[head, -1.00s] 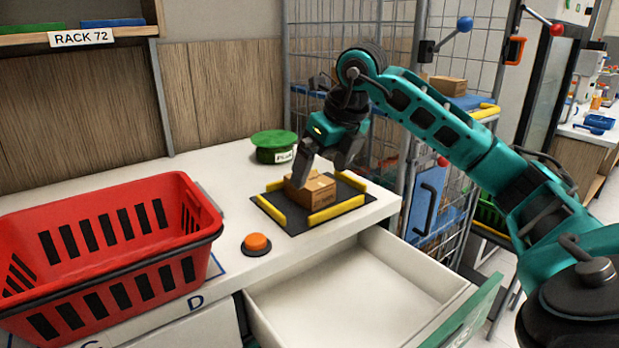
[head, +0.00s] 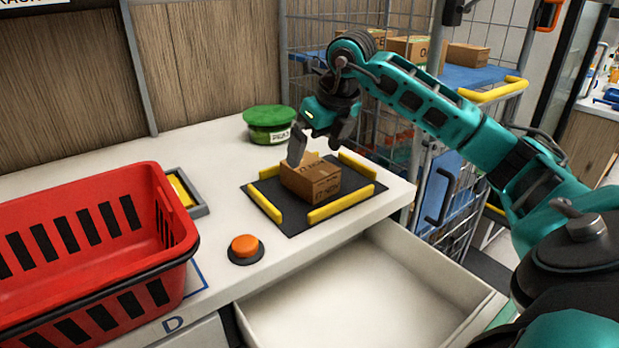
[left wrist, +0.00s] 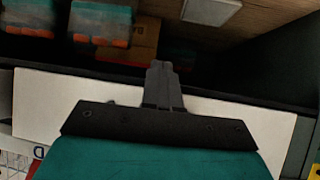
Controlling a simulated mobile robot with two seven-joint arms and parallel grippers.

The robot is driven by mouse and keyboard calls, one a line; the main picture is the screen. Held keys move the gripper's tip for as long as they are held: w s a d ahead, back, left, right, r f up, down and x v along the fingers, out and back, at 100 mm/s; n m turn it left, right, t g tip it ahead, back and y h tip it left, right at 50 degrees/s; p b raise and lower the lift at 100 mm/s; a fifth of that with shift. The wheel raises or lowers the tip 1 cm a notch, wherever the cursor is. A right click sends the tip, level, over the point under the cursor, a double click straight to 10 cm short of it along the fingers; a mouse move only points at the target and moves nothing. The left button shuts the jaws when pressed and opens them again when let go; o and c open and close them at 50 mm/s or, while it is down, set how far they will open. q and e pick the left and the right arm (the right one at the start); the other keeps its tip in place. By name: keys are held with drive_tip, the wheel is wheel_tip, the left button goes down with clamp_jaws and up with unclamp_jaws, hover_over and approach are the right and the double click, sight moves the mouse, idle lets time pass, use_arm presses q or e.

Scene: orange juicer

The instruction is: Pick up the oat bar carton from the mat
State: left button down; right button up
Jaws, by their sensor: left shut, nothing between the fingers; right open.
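The oat bar carton (head: 312,178) is a small brown cardboard box. It sits on the black mat (head: 290,222), which has yellow bars along its edges. My right gripper (head: 317,150) is open and comes down over the carton from behind. One finger is at the carton's back left top edge; whether it touches I cannot tell. The other finger is partly hidden behind the wrist side. My left gripper (left wrist: 163,72) is shut and empty in the left wrist view, in front of a dark shelf space; it is not in the head view.
A red basket (head: 95,235) stands at the left of the white counter. An open drawer (head: 360,295) juts out below. A wire cage (head: 300,50) stands behind at the right.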

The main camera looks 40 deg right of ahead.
sight(310, 165)
drive_tip(key=shift+b+x, duration=0.35)
drive_tip(key=shift+x, duration=3.35)
drive_tip(key=shift+s+a, duration=0.1)
drive_tip(key=c, duration=1)
